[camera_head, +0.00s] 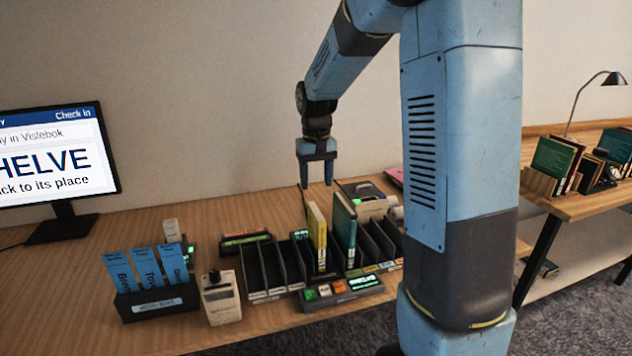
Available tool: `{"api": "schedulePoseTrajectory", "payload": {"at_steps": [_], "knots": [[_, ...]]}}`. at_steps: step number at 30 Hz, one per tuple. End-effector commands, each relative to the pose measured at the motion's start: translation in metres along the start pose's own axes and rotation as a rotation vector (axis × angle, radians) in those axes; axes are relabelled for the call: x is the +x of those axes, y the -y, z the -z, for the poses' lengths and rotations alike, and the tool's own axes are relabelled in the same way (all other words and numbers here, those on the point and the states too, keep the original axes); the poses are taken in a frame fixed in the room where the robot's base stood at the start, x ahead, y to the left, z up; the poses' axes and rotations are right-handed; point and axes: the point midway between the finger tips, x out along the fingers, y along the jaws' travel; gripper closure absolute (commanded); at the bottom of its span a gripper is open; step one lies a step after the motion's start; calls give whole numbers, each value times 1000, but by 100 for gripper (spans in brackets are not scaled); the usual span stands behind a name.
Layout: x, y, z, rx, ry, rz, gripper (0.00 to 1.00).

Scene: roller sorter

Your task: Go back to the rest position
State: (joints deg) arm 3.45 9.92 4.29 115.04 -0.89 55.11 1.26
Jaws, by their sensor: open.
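My gripper (316,174) hangs over the desk with its two blue fingers pointing down, apart and with nothing between them. It is above the back of the black slotted sorter (262,274), clear of it. A yellow book (317,238) and a dark green book (343,230) stand upright in the sorter, below and to the right of my gripper. Part of the sorter's right side is hidden behind my blue column.
A monitor (60,155) stands at the left. A holder with blue cards (160,303) and a white device (221,297) sit at the front. A button panel (341,290) is before the sorter. A shelf with books (560,160) and a lamp (590,95) are at the right.

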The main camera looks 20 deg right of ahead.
Motion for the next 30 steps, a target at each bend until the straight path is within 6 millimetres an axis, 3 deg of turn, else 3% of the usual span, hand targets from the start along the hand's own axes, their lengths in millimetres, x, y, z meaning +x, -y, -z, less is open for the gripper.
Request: {"api": "schedulePoseTrajectory", "payload": {"at_steps": [8,14,21,30], "knots": [[0,0,0,0,-1,0,43],[-19,0,-18,-1,-35,-4,43],[-62,0,-68,-1,-125,-12,43],[-99,-1,-136,1,-240,-16,43]]}}
